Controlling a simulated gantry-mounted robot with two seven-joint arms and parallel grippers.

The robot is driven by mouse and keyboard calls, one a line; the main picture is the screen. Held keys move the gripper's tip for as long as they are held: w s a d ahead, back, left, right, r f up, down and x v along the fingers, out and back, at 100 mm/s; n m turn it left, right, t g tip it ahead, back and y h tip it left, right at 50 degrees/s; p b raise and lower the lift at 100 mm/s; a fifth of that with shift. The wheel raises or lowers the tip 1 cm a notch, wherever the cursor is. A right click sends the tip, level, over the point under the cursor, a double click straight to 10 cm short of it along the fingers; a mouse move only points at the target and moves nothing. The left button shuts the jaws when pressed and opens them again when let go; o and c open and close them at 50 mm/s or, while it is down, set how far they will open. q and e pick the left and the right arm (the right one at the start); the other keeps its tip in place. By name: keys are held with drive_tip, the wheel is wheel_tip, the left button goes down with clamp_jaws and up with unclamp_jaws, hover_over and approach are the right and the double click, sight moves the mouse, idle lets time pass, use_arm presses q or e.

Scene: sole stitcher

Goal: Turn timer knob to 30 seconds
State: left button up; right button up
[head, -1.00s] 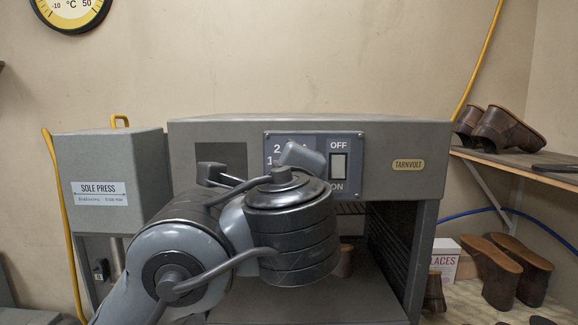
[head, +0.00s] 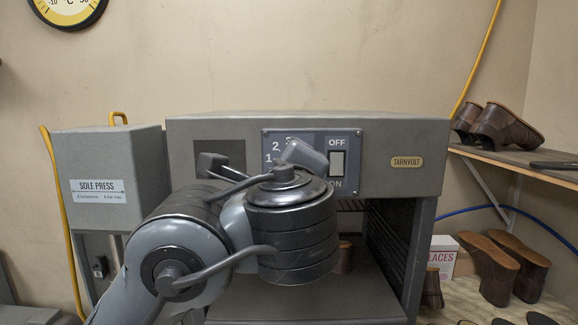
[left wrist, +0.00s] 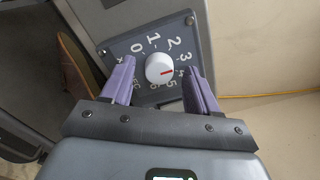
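The timer knob (left wrist: 159,68) is white with a red pointer mark, on a grey dial panel (left wrist: 117,46) with white numbers in the left wrist view. In the head view my left arm covers the knob on the dial panel (head: 268,138), where 1, 2 and 3 show. My right gripper is in neither view.
An OFF/ON switch (head: 338,163) sits right of the dial on the grey machine (head: 385,180). A SOLE PRESS box (head: 108,165) stands at left. Shoes (head: 500,128) rest on a shelf at right, with more shoes below. The wall above the machine is clear.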

use_arm(q)
drive_tip(key=s+b, duration=0.3)
drive_tip(key=s, duration=0.7)
drive_tip(key=shift+s+b, duration=0.4)
